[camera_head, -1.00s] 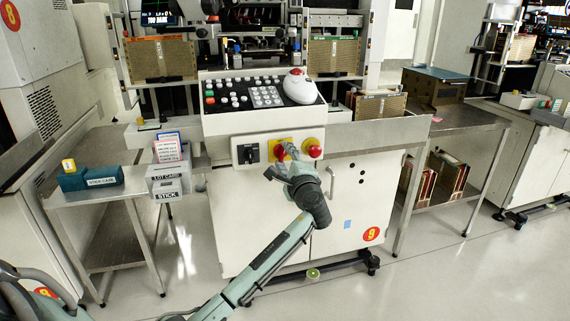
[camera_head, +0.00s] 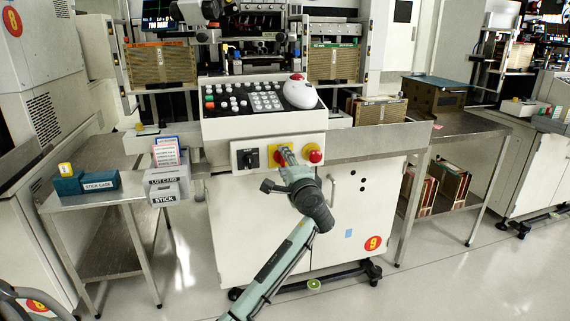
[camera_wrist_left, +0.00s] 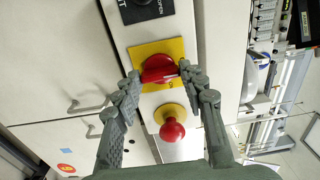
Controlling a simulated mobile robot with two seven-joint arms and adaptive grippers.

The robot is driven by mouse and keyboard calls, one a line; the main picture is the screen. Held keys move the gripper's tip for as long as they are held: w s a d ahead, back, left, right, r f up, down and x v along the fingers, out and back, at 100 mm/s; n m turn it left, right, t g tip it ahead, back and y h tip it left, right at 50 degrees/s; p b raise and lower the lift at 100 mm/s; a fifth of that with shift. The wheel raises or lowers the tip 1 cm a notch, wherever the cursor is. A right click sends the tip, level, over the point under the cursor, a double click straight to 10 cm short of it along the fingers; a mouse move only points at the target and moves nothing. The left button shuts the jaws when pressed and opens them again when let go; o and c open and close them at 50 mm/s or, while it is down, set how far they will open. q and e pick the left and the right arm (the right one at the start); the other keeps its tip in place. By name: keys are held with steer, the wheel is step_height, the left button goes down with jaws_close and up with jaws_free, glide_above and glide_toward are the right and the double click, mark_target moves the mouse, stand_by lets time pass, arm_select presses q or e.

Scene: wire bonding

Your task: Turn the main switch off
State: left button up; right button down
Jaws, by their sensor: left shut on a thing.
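The main switch is a red rotary knob on a yellow plate (camera_head: 272,150), on the white front panel below the console. In the left wrist view, the red knob (camera_wrist_left: 158,68) lies between my left fingertips. My left gripper (camera_head: 285,153) reaches up to it from below in the head view and hides most of the knob there. The fingers (camera_wrist_left: 158,76) are shut on the knob from both sides. The yellow plate (camera_wrist_left: 150,50) shows around it in the wrist view. My right gripper is not in view.
A red mushroom button (camera_head: 312,154) sits just right of the switch, and a black rotary switch (camera_head: 248,157) just left. The button console (camera_head: 262,98) is above. A side table (camera_head: 118,191) with card boxes stands left; a steel table (camera_head: 470,123) stands right.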

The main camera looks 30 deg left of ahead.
arm_select(q)
steer(key=o, duration=1.2)
steer(key=shift+c, duration=0.2)
steer(key=v, duration=1.2)
